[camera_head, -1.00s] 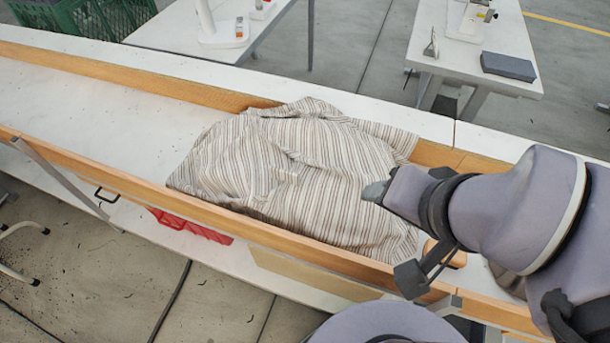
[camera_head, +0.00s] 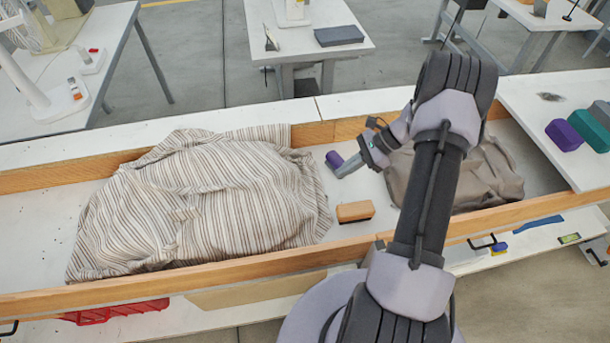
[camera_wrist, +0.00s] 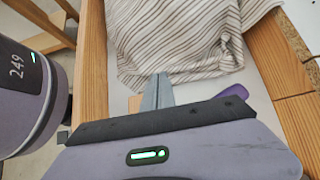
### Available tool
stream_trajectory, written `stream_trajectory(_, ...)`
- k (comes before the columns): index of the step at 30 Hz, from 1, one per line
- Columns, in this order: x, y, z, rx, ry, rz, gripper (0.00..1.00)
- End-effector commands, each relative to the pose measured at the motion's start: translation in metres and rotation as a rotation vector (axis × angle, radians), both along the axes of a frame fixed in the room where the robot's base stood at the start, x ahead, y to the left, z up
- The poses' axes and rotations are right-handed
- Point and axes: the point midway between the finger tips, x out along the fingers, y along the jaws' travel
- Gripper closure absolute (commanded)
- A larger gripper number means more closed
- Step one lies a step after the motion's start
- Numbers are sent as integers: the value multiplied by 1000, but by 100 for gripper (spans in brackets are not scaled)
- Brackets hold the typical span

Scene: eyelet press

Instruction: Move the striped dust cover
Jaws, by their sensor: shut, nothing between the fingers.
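The striped dust cover (camera_head: 205,195) lies rumpled and raised in the long white trough between wooden rails. What is under it is hidden. It also shows at the top of the wrist view (camera_wrist: 185,35). My gripper (camera_head: 340,172) is right of the cover, over the trough, and appears apart from it in the head view. Its fingers (camera_wrist: 156,90) are together and empty in the wrist view, pointing toward the cover's near edge.
A wooden-backed block (camera_head: 355,211) and a purple object (camera_head: 334,159) lie right of the cover. A plain grey-brown cloth (camera_head: 485,175) lies farther right, partly behind my arm. Wooden rails (camera_head: 250,266) edge the trough. Coloured blocks (camera_head: 590,115) sit on the right-hand surface.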

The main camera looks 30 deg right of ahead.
Motion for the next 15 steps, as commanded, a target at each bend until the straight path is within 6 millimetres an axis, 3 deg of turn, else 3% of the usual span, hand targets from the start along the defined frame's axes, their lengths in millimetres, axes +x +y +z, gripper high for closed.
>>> stream_trajectory(15,19,69,-75,1,2,5,100)
